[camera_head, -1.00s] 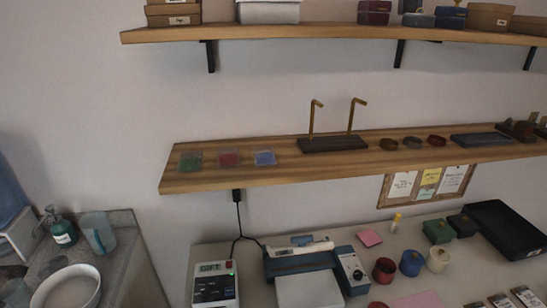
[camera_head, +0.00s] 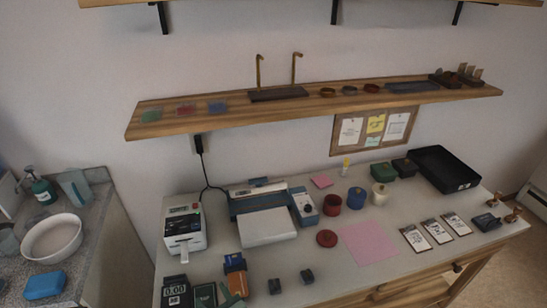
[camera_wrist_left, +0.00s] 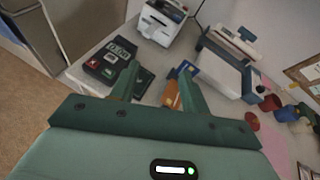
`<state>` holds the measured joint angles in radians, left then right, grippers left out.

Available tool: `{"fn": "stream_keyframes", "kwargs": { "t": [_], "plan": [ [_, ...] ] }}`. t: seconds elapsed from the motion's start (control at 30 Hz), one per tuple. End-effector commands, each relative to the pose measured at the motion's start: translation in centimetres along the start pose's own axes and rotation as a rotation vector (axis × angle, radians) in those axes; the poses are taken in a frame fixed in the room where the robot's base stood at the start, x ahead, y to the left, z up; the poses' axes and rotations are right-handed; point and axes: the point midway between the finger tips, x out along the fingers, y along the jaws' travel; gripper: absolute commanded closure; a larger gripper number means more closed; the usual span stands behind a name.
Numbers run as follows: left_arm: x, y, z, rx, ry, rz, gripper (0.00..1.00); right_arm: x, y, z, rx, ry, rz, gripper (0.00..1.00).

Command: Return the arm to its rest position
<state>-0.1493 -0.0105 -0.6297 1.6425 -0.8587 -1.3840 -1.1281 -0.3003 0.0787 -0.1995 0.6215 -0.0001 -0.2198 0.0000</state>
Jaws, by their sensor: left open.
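My left gripper (camera_head: 231,298) shows only as a green tip at the bottom edge of the head view, by the table's front left. In the left wrist view my left gripper (camera_wrist_left: 158,88) has its two green fingers apart, with nothing held between them. It is above the front of the table, near an orange and blue item (camera_head: 235,274) and a dark display device (camera_wrist_left: 110,62). The rest of the left arm is hidden below the head view. My right gripper is in neither view.
The table (camera_head: 290,262) holds a label printer (camera_head: 184,230), a white and blue machine (camera_head: 265,226), small pots, a pink sheet (camera_head: 370,243), cards and a black tray (camera_head: 444,169). A wall shelf (camera_head: 225,112) runs above. A side counter with a white bowl (camera_head: 52,237) stands left.

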Motion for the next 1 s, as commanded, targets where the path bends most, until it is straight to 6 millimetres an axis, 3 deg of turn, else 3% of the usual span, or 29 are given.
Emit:
{"fn": "stream_keyframes", "kwargs": {
  "t": [0.27, 0.47, 0.57, 0.67, 0.8, 0.9, 1.0],
  "plan": [
    [0.6, -1.0, -5.6, -0.311, 0.201, -0.07, 0.54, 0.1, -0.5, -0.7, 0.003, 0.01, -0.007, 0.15],
    [1.4, 0.9, -13.0, -0.618, 0.433, -0.012, 0.54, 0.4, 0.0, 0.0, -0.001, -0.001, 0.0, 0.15],
    [1.6, 3.2, -17.9, -0.81, 0.562, 0.08, 0.54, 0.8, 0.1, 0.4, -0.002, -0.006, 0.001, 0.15],
    [1.3, 7.0, -23.7, -1.061, 0.689, 0.245, 0.54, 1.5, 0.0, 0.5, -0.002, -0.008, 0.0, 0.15],
    [-0.1, 15.9, -32.7, -1.518, 0.766, 0.632, 0.54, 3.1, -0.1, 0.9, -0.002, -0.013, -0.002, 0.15],
    [-1.9, 22.8, -37.2, -1.786, 0.694, 0.898, 0.54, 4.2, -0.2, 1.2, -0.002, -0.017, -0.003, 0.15],
    [-3.7, 28.7, -39.9, -1.913, 0.588, 1.074, 0.54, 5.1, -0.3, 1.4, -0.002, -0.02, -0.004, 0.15]
  ]
}}
